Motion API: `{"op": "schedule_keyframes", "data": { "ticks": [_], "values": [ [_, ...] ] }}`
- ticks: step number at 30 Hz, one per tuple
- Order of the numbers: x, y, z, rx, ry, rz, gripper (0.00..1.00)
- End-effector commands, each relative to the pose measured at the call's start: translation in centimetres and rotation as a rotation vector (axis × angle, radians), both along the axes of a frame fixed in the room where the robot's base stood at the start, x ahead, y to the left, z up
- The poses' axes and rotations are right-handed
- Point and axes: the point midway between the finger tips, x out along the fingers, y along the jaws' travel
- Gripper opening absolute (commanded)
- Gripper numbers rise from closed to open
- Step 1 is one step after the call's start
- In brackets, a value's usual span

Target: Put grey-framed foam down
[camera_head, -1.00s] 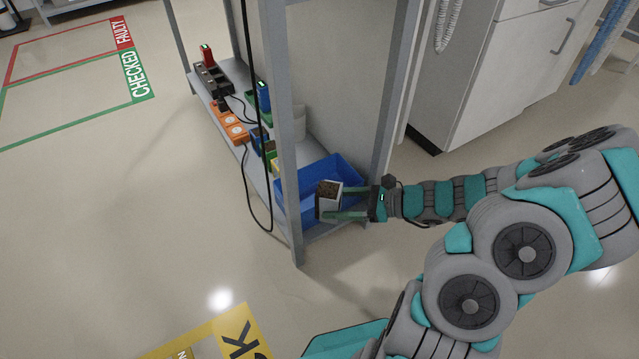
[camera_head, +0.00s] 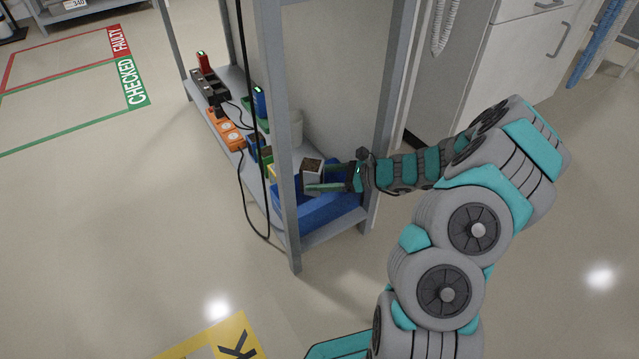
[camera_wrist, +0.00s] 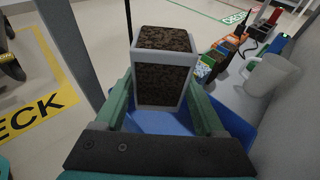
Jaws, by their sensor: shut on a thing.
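The grey-framed foam (camera_head: 312,172) is a dark brown block in a light grey frame. My gripper (camera_head: 318,182) is shut on it and holds it above the blue bin (camera_head: 325,214) on the low shelf. In the wrist view the foam (camera_wrist: 163,70) stands between the two green fingers of my gripper (camera_wrist: 165,100), with its top and near face showing. The blue bin (camera_wrist: 236,124) shows below and to the right of the foam. The bin's inside is largely hidden by the foam and my gripper.
A grey shelf post (camera_head: 285,150) stands just left of the bin, with a black cable hanging beside it. On the shelf are a white container (camera_head: 296,128), also in the wrist view (camera_wrist: 270,76), an orange socket unit (camera_head: 228,132) and a blue device (camera_head: 260,102).

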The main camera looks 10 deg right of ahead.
Motion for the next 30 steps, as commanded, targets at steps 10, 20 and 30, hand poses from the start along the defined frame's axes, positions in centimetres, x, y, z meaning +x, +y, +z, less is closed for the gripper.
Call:
{"op": "schedule_keyframes", "data": {
  "ticks": [10,20,30],
  "values": [
    [0.0,0.0,-1.6,0.0,-0.002,0.001,0.05],
    [0.0,0.0,-2.4,0.0,-0.002,-0.001,0.05],
    [-0.1,0.0,-2.8,0.0,-0.002,0.001,0.81]
  ]
}}
